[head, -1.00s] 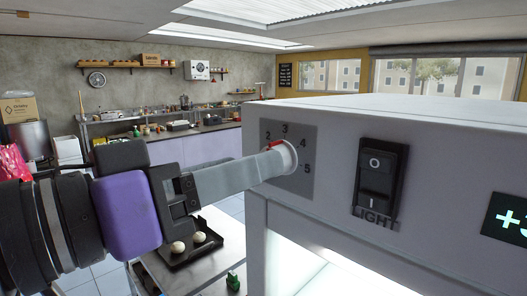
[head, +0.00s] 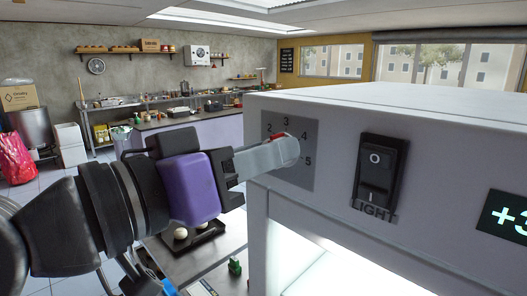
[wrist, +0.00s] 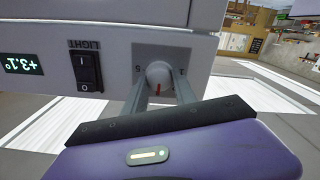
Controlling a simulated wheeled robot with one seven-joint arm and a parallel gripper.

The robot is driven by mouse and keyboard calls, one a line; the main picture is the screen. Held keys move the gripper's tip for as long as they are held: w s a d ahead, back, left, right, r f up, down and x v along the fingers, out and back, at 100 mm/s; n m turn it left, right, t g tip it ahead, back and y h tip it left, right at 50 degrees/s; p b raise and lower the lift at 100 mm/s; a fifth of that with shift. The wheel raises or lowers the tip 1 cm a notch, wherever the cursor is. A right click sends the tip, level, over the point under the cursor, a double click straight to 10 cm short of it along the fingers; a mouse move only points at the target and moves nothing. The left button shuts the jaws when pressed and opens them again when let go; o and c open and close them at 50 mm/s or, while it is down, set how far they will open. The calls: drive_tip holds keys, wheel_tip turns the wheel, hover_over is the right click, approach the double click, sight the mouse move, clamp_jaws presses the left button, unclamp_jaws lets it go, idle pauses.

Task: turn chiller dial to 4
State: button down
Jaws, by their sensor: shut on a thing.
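The chiller dial (head: 294,150) is a pale round knob with a red pointer mark, on a grey plate (head: 302,177) numbered 2, 3, 4 and 5 in the head view. My gripper (head: 280,154) is shut on the knob from the left, its fingers covering much of it. In the wrist view, which is upside down, the dial (wrist: 158,75) sits between the fingertips (wrist: 158,84). Its red mark points down in that picture, so roughly towards the plate's top, around the 3. The exact setting cannot be told. There, fingers and knob hide the 3 and 4.
A black light switch (head: 380,172) and a green-lit display (head: 506,216) are on the same white chiller front (head: 440,190), right of the dial. Below left, a steel table holds a dark tray (head: 205,243) with pale dough balls. A pink bag (head: 15,158) stands far left.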

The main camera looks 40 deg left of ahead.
drive_tip(key=shift+f+m+b, duration=0.15)
drive_tip(key=shift+m+b, duration=0.15)
drive_tip(key=shift+b, duration=0.2)
drive_tip(key=shift+d+m+b, duration=0.2)
drive_tip(key=shift+m+b, duration=4.3)
drive_tip(key=shift+b, duration=0.5)
drive_tip(key=shift+m, duration=0.3)
drive_tip(key=c, duration=1)
unclamp_jaws()
